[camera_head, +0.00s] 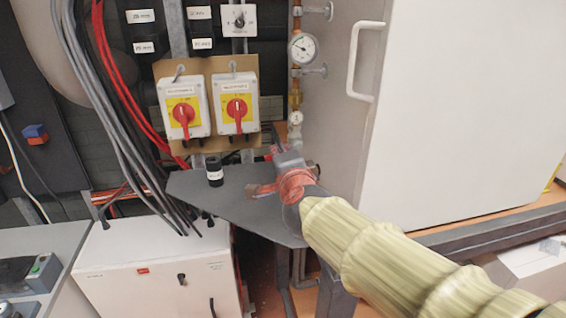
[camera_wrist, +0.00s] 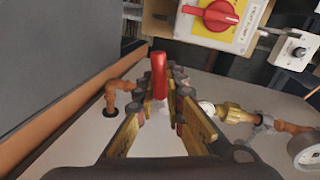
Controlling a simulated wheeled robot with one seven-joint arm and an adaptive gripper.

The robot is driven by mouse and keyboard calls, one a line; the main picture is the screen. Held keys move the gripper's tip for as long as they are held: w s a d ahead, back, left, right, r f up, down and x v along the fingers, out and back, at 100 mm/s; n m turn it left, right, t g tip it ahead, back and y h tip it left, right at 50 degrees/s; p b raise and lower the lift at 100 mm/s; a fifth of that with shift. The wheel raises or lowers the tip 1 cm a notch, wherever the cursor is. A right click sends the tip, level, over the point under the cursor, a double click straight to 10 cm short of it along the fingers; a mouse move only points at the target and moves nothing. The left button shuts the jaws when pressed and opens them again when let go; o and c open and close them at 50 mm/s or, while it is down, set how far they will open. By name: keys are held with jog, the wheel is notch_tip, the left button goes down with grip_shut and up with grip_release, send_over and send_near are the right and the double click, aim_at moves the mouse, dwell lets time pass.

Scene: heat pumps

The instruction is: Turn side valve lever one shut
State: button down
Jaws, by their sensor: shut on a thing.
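My gripper (camera_wrist: 161,92) points away from the wrist camera. Its yellowish fingers close on a red lever (camera_wrist: 158,72), which stands upright between the fingertips. In the head view my gripper (camera_head: 278,154) is beside the pipe line at the left side of the white cabinet. Only a small red bit shows there at the fingertips. The lever's pivot and valve body are hidden behind my gripper, so I cannot tell the lever's angle to its pipe. In the wrist view a copper pipe (camera_wrist: 125,86) lies left of the fingers, and a brass fitting (camera_wrist: 232,113) lies right.
Two switch boxes with red knobs (camera_head: 183,113) (camera_head: 237,107) hang left of my gripper. A pressure gauge (camera_head: 303,48) is above it. A grey shelf (camera_head: 225,205) with a black cylinder (camera_head: 214,171) is below left. The white cabinet (camera_head: 470,110) bounds the right.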

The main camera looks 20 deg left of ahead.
jog(key=shift+r+m+y+b, duration=0.3)
jog(key=shift+r+m+b, duration=0.2)
jog(key=shift+m, duration=0.5)
jog(key=c, duration=1.9)
grip_release()
jog(key=shift+s+r, duration=0.1)
jog(key=shift+s, duration=0.05)
jog(key=v, duration=1.1)
jog(key=shift+s+d+r, duration=0.15)
jog(key=shift+s+d, duration=0.1)
jog(key=shift+d, duration=0.05)
jog(key=shift+c, duration=1.3)
